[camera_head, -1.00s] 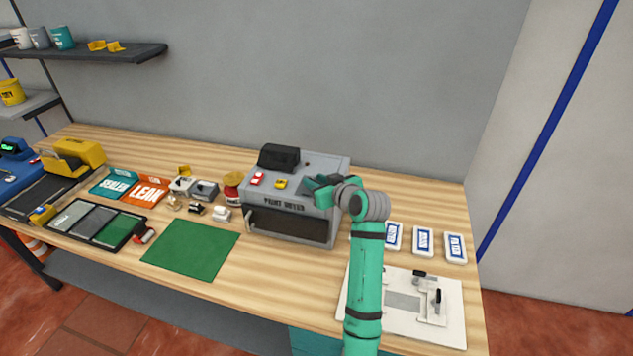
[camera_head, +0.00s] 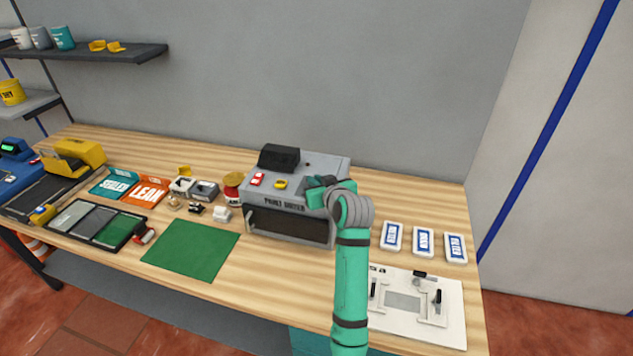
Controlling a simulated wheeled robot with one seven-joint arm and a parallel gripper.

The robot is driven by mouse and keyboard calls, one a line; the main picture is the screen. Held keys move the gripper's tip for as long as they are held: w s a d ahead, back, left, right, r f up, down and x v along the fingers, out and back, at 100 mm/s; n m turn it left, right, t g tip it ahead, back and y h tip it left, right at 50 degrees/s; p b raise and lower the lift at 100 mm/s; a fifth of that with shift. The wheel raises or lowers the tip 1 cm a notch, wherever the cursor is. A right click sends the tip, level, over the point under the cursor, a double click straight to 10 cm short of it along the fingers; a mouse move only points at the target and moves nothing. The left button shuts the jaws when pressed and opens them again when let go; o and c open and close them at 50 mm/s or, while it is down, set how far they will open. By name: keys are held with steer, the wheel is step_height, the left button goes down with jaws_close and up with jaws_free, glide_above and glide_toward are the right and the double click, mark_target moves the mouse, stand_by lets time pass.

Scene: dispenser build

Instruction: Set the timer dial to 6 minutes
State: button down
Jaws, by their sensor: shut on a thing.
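The grey paint dryer (camera_head: 325,165) stands at the middle of the bench, with a dark front door and a lettered label. On its top are a red switch (camera_head: 257,180), a yellow switch (camera_head: 281,184) and a black box-like part (camera_head: 279,157) at the back left. My gripper (camera_head: 312,185) is low over the right part of the top, beside the yellow switch. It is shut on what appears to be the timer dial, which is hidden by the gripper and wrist. The dial's marks and setting cannot be read.
Blue-and-white cards (camera_head: 423,242) lie right of the dryer, behind a white fixture board (camera_head: 455,325). A green mat (camera_head: 192,249), small parts and labelled trays (camera_head: 146,191) lie to the left. Bare wood lies behind the dryer and in front of it.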

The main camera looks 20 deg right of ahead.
steer(key=m+h, duration=0.3)
steer(key=h, duration=0.1)
steer(key=shift+a+f+m+g, duration=0.2)
steer(key=shift+a+m+g, duration=0.1)
steer(key=shift+a+g, duration=0.1)
steer(key=m+g+h, duration=0.1)
steer(key=m+h, duration=0.1)
steer(key=m+g+h, duration=0.1)
steer(key=m+h, duration=0.1)
steer(key=shift+w+a+m+h, duration=0.15)
steer(key=shift+m+h, duration=0.15)
steer(key=shift+h, duration=0.1)
steer(key=m+g+h, duration=0.3)
steer(key=m+g, duration=0.2)
steer(key=shift+w+h, duration=0.15)
steer(key=shift+h, duration=0.25)
steer(key=shift+f+m+g+h, duration=0.1)
steer(key=shift+m+g+h, duration=0.4)
steer(key=shift+m+g, duration=1.05)
steer(key=c, duration=1.9)
jaws_free()
steer(key=shift+o, duration=0.2)
steer(key=shift+w, duration=0.1)
